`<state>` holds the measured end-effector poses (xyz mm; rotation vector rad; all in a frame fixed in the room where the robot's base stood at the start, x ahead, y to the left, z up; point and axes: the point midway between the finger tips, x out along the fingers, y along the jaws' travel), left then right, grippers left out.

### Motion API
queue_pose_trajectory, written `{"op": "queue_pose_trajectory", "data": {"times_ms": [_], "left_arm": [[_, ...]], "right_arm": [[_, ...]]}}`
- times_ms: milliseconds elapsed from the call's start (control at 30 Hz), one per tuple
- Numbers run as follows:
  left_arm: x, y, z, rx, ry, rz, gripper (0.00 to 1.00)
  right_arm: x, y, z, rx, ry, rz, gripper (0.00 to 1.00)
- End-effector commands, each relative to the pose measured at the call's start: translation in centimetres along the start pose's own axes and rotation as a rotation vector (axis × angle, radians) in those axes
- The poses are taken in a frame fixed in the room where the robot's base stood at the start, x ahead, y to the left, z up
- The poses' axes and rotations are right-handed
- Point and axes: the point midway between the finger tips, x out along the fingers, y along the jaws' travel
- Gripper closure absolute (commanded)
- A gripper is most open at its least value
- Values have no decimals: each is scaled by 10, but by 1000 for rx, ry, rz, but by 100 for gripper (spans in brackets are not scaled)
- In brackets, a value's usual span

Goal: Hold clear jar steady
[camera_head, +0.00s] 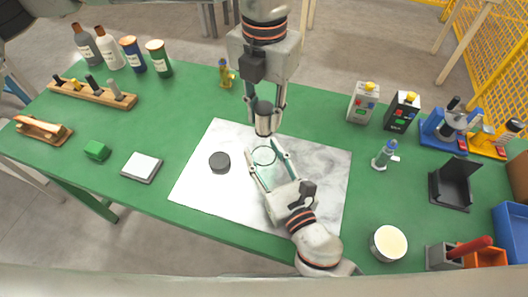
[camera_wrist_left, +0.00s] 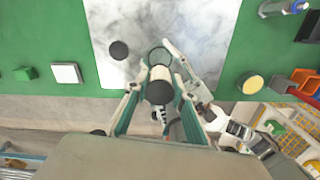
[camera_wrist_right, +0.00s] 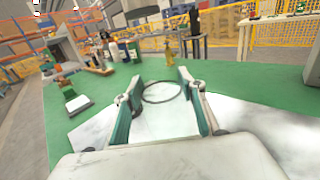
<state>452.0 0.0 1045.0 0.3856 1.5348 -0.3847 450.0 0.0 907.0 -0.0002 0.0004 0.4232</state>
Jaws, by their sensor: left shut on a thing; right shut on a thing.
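The clear jar (camera_head: 264,155) stands upright on the white marble board (camera_head: 200,190); its round rim shows in the right wrist view (camera_wrist_right: 162,92). My right gripper (camera_head: 266,162) is shut on the jar, one finger on each side. My left gripper (camera_head: 265,112) is shut on a grey cylinder with a dark end (camera_head: 264,122), held just behind the jar in the head view. That dark end also shows in the left wrist view (camera_wrist_left: 159,92). A dark round disc (camera_head: 220,162) lies on the board left of the jar.
A white scale-like pad (camera_head: 141,167) and green block (camera_head: 97,150) are at left. A small bottle (camera_head: 384,155), black stand (camera_head: 451,186) and cream-topped round container (camera_head: 388,243) are at right. Bottles (camera_head: 108,48) stand at back left. The board's left part is mostly clear.

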Motion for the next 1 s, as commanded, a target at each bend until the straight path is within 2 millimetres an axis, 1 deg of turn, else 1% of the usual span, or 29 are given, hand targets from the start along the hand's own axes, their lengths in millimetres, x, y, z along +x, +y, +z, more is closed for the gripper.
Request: {"op": "queue_pose_trajectory", "data": {"times_ms": [200,1000], "left_arm": [[15,0,0,1,1,0,93],[64,0,0,1,1,-1,93]], "right_arm": [[0,0,-1,0,3,0,85],[0,0,-2,-1,4,-1,85]]}}
